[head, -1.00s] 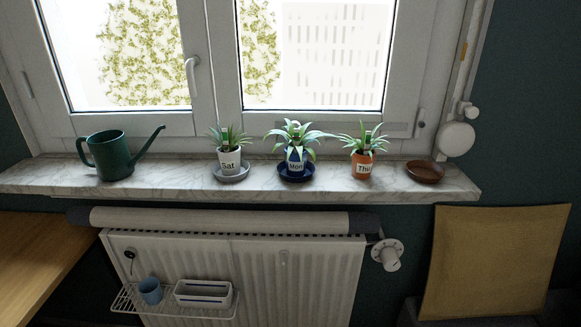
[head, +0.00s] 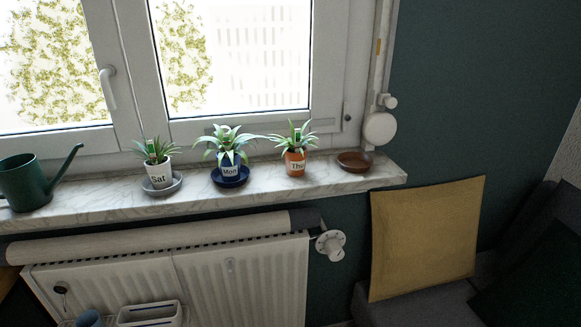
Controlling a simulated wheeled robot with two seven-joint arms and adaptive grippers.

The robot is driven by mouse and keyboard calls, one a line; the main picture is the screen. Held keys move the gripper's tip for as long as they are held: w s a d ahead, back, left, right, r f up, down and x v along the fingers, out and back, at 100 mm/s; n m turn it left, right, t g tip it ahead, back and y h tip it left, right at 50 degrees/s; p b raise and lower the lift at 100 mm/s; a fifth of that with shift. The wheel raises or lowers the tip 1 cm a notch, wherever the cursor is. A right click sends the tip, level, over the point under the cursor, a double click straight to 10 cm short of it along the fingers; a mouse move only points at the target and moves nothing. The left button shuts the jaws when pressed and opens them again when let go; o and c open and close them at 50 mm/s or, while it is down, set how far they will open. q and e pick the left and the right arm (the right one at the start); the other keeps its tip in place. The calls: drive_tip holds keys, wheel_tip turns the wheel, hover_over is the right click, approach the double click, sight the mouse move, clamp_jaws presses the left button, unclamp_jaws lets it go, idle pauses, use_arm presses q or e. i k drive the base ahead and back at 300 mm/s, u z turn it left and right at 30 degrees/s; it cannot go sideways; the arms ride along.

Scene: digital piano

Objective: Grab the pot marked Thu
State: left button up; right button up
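The pot marked Thu (head: 296,164) is orange-brown with a white label and holds a spiky green plant. It stands upright directly on the marble windowsill, with no saucer under it. To its left, a dark blue pot marked Mon (head: 230,169) stands on a blue saucer, and a white pot marked Sat (head: 159,178) stands on a grey saucer. An empty brown saucer (head: 355,162) lies to the right of the Thu pot. Neither of my grippers shows in the head view.
A green watering can (head: 24,186) stands at the sill's left. The windowsill (head: 120,207) ends right of the brown saucer. Below it are a radiator (head: 240,285) with a valve knob (head: 330,244) and a small rack with a white holder (head: 150,313). A yellow cushion (head: 424,235) is at the right.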

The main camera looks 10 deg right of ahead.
sight(295, 151)
drive_tip(key=k, duration=0.55)
drive_tip(key=u, duration=0.6)
drive_tip(key=i, duration=1.3)
drive_tip(key=z, duration=0.15)
